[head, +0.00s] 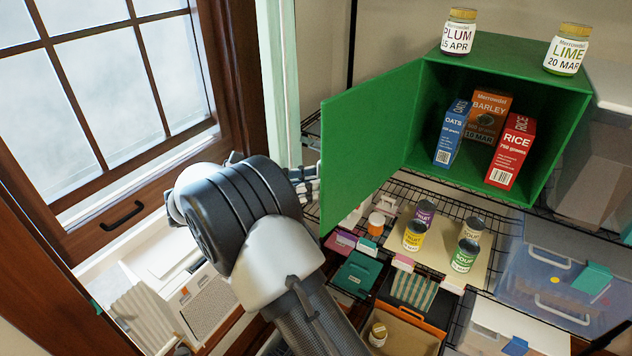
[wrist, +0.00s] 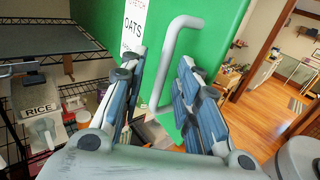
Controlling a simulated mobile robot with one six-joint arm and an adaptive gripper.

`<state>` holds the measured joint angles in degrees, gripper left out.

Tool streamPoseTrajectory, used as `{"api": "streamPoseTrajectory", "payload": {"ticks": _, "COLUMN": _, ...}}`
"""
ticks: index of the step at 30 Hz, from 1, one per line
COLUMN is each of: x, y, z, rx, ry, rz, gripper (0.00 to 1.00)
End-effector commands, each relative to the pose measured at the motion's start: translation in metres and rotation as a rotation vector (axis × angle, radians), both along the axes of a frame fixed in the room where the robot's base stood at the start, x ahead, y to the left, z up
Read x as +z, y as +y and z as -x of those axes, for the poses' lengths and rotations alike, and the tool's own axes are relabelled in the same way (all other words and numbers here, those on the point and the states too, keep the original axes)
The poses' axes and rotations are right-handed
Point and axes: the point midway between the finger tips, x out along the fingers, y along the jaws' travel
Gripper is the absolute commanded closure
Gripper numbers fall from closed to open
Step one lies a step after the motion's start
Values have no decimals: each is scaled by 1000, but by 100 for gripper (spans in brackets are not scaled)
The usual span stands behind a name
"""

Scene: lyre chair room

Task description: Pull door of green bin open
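The green bin (head: 500,68) stands on a wire shelf at the upper right of the head view. Its green door (head: 368,135) is swung wide out to the left, and the inside shows. The door's outer face (wrist: 225,25) fills the middle of the wrist view, with a grey bar handle (wrist: 168,58) on it. My gripper (head: 305,182) is at the door's left edge in the head view, partly hidden behind it. In the wrist view my gripper (wrist: 163,75) is open, its fingers apart on either side of the handle. I see no firm grip on it.
Inside the bin stand an oats box (head: 453,132), a barley box (head: 488,112) and a rice box (head: 511,150). A plum jar (head: 459,32) and a lime jar (head: 567,50) stand on top. A window is at the left.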

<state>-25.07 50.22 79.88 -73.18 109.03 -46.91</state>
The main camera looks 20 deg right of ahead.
Motion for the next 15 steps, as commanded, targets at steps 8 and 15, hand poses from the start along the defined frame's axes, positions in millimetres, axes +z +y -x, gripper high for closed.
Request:
{"api": "streamPoseTrajectory", "payload": {"ticks": 8, "x": 0, "y": 44, "z": -1, "rx": 2, "ry": -1, "rz": 0, "gripper": 70}}
{"api": "streamPoseTrajectory", "payload": {"ticks": 15, "x": 0, "y": 53, "z": 0, "rx": -1, "ry": 0, "rz": 0, "gripper": 70}}
